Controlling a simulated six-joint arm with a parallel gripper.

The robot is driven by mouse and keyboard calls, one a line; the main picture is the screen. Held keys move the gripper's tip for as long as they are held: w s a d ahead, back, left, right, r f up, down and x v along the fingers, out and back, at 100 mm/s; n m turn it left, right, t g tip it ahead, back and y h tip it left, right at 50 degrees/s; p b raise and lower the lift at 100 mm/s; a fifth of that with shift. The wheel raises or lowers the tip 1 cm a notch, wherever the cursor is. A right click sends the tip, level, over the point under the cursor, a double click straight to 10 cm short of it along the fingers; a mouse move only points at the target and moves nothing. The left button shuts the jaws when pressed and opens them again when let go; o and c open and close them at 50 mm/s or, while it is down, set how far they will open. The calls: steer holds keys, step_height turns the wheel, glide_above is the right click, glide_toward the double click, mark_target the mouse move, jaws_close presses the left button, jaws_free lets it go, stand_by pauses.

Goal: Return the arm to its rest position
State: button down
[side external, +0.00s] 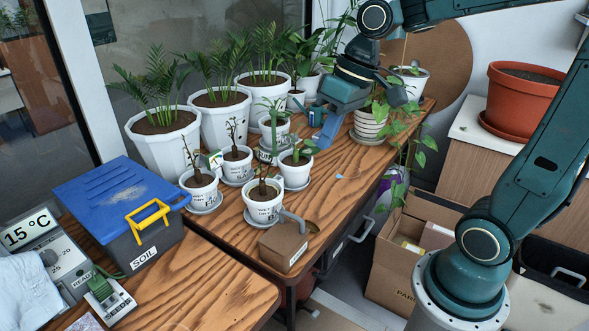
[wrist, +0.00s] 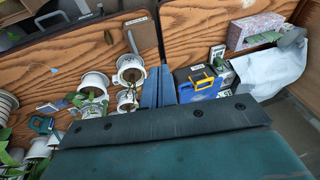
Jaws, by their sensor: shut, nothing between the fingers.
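My gripper (side external: 323,142) hangs over the back right of the wooden table (side external: 340,180), between the potted plants and the striped pot (side external: 370,124). Its two blue fingers also show in the wrist view (wrist: 158,72), side by side and closed, with nothing between them. In the wrist view they point at the tabletops and the gap between them. My arm is bent, reaching over the table from the base at right. Whether the fingertips touch anything is hard to tell in the side view; they look clear of the pots.
Several small white pots (side external: 264,209) stand at the table's middle, with large palms (side external: 222,125) behind. A brown box (side external: 283,249) sits at the front edge. The blue-lidded soil bin (side external: 115,195) is at left. A terracotta pot (side external: 520,105) and a cardboard box (side external: 398,262) are at right.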

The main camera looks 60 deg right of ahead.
steer(key=s+t+h, duration=0.2)
steer(key=s, duration=0.9)
steer(key=shift+s+d+r+t, duration=0.25)
steer(key=shift+s+r+t, duration=0.1)
steer(key=shift+t, duration=0.05)
stand_by(0.6)
